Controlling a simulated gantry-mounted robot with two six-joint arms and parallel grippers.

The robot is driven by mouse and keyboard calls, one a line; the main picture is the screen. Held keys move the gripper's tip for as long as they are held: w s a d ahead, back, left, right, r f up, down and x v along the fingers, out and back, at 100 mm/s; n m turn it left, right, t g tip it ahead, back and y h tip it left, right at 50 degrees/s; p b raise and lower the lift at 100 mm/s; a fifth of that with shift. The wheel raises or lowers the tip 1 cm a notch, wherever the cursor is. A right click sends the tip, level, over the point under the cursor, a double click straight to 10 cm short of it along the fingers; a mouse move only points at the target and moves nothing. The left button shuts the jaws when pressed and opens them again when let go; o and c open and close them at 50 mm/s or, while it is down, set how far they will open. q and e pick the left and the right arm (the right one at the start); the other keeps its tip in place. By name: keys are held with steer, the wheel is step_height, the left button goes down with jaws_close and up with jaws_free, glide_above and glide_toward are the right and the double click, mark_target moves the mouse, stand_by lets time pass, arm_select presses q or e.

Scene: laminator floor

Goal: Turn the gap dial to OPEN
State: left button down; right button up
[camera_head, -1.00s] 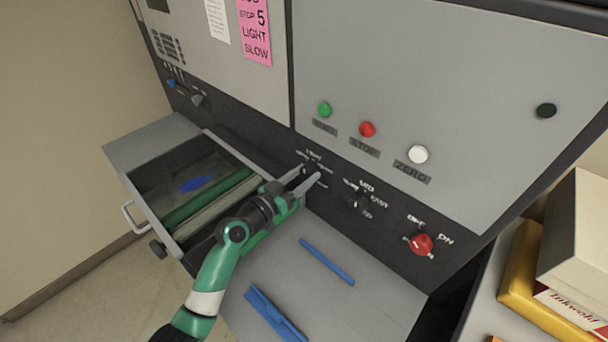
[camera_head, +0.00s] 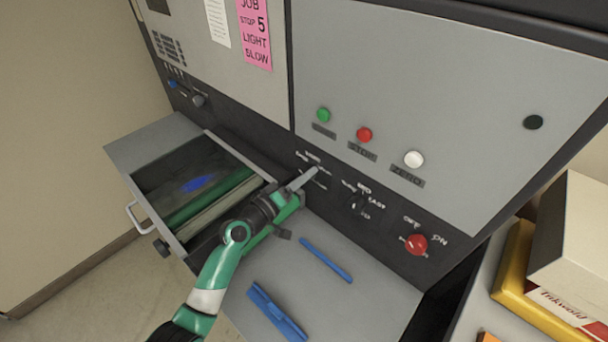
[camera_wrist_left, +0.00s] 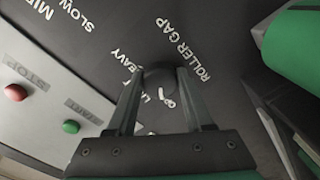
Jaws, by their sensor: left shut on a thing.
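The gap dial (camera_wrist_left: 160,76) is a dark round knob on the black control strip. In the left wrist view it sits under the label ROLLER GAP, with HEAVY beside it and other setting words partly covered. My left gripper (camera_head: 308,174) comes in from the lower left and is shut on the dial, one finger on each side of it in the left wrist view. The dial is mostly hidden by the fingers in the head view. I cannot tell which setting it points to. My right gripper is not in view.
Right of the gap dial are a speed dial (camera_head: 356,204) and a red switch knob (camera_head: 416,244). Green, red and white buttons sit above. Blue strips (camera_head: 326,260) lie on the grey shelf; boxes (camera_head: 570,245) stand right.

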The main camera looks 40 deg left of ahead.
arm_select(q)
steer(key=shift+n, duration=0.6)
steer(key=shift+c, duration=1.5)
jaws_free()
steer(key=s+p, duration=0.1)
steer(key=s, duration=1)
steer(key=shift+s, duration=0.35)
steer(key=shift+d, duration=0.1)
